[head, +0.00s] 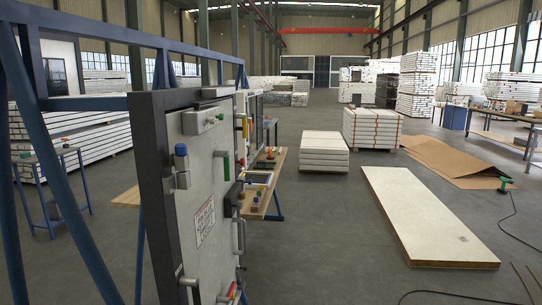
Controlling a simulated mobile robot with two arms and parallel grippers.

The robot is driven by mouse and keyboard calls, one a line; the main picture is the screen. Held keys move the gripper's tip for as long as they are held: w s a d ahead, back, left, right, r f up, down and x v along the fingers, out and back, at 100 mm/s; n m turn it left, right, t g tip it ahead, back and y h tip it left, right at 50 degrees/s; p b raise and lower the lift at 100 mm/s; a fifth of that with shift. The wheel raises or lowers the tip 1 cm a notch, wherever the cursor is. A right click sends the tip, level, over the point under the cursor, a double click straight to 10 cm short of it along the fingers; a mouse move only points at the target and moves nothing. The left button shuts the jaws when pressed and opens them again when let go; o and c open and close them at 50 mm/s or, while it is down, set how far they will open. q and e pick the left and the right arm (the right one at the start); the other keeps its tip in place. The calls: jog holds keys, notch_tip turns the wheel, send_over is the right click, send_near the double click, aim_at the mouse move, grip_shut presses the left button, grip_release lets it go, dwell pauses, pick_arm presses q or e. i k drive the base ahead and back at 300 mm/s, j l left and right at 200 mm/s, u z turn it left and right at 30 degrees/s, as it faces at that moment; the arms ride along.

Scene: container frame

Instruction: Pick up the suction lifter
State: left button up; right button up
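No suction lifter can be made out with certainty. A small green-topped tool (504,184) stands at the right end of the brown cardboard sheet, too small to identify. Small green, orange and yellow items lie on the wooden workbench (258,204) behind the white panel door, partly hidden by it. Neither of my grippers is in view.
A white panel door (205,225) with latches and handles stands close in front, in a blue steel frame (90,48). A long white board (425,208) lies on the floor at right, near the cardboard (440,158) and cables. Panel stacks (372,128) stand behind. Mid floor is clear.

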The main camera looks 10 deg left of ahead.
aim_at(270, 155)
jog(key=i+z, duration=0.3)
jog(key=i, duration=4.1)
